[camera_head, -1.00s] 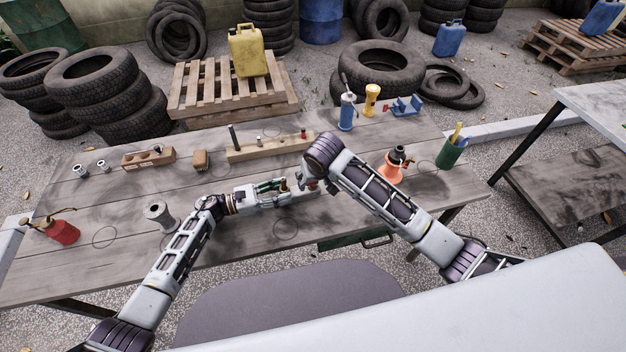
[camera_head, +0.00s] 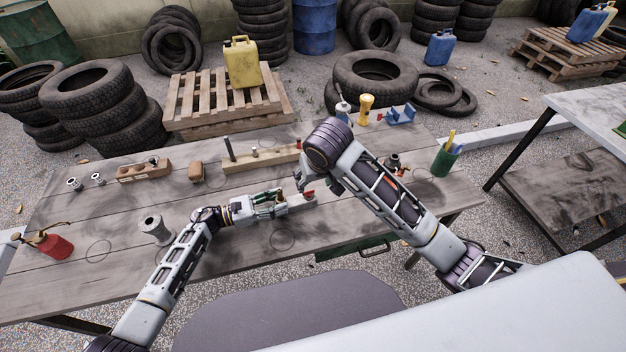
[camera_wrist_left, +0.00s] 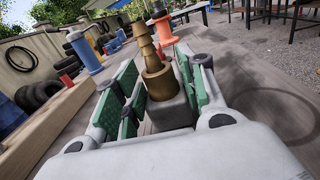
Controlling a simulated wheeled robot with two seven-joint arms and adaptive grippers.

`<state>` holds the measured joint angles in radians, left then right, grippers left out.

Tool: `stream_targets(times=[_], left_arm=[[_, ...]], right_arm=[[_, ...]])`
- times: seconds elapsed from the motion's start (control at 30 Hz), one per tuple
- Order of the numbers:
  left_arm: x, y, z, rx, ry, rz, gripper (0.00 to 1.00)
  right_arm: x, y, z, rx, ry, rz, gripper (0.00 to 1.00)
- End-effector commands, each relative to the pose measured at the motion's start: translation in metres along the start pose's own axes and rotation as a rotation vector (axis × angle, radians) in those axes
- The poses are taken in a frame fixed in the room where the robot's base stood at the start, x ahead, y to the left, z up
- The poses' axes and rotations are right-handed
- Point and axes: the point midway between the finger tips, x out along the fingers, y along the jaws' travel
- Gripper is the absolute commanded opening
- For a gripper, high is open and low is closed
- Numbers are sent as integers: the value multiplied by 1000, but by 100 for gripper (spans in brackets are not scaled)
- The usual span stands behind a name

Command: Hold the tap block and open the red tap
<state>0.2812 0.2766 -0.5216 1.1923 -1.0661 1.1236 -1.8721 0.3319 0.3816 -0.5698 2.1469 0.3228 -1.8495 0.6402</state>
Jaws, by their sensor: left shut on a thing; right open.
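My left gripper (camera_head: 272,203) is shut on the tap block (camera_wrist_left: 172,112), low over the front middle of the table. In the left wrist view the grey block sits between the green finger pads, with a stepped brass fitting (camera_wrist_left: 150,50) rising from it. The red tap (camera_head: 309,194) shows at the block's right end in the head view. A red part beyond the brass fitting in the wrist view looks like the same tap (camera_wrist_left: 163,30). My right gripper (camera_head: 302,182) is open just above and beside the red tap; its fingers are small and partly hidden by its own wrist.
A wooden rail (camera_head: 250,161) with fittings lies behind the grippers. A grey spool (camera_head: 154,230) and a red oil can (camera_head: 52,244) stand to the left. A green cup (camera_head: 446,160) stands at the right. The table front around the left gripper is clear.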

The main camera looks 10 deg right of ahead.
Motion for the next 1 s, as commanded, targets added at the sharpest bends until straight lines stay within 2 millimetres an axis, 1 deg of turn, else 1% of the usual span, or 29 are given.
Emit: stream_targets(times=[0.3,0.33,0.5,0.87,1.0], left_arm=[[0,0,0,0,0,0,6],[0,0,0,0,0,0,43],[0,0,0,0,0,0,65],[-1,0,0,0,0,0,66],[-6,0,-1,0,1,1,66]], right_arm=[[0,0,0,0,0,0,59],[0,0,0,0,0,0,59],[0,0,0,0,0,0,59],[0,0,0,0,0,0,59],[0,0,0,0,0,0,59]])
